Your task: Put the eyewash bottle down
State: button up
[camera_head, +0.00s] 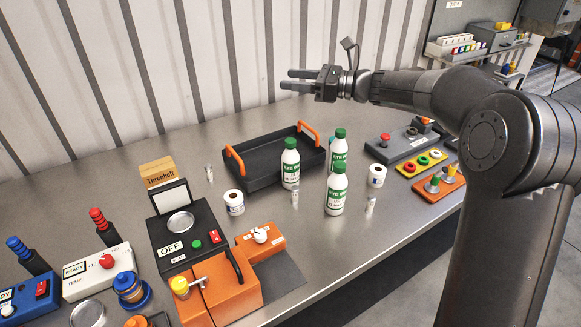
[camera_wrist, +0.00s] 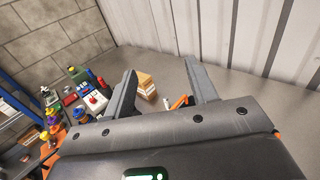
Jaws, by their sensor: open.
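My gripper (camera_head: 289,80) is raised well above the bench, up and left of my forearm, apart from all the bottles. Its fingers are open and empty. In the wrist view the open fingers (camera_wrist: 165,82) have only bench and distant objects between them.
A black tray with orange handles (camera_head: 262,184) sits behind the bottles. Paper rolls (camera_head: 234,203) (camera_head: 376,176) and small clear vials (camera_head: 370,206) stand around them. A scale (camera_head: 187,240), an orange device (camera_head: 222,292) and control boxes (camera_head: 100,270) fill the front left. Bare bench lies at the back left.

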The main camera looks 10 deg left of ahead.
jog(key=s+a+f+n+t+h, duration=0.1)
jog(key=s+f+n+t+h, duration=0.1)
jog(key=f+n+t+h, duration=0.25)
jog(key=s+a+f+n+t+h, duration=0.2)
jog(key=f+n+h, duration=0.25)
jog(key=f, duration=0.25)
jog(key=s+d+r+n+t+h, duration=0.2)
jog(key=s+r+n+t, duration=0.1)
jog(key=r+n+t, duration=0.25)
jog(key=s+d+r+n+t+h, duration=0.1)
jog(key=s+d+r+n+t, duration=0.2)
jog(key=r+n+t, duration=0.3)
jog(key=g, duration=0.1)
send_near(291, 146)
jog(key=shift+n, duration=0.45)
jog(key=x, duration=1.1)
jog(key=shift+w+a+f, duration=0.1)
jog(key=shift+w, duration=0.1)
jog(key=shift+c, duration=0.3)
grip_shut()
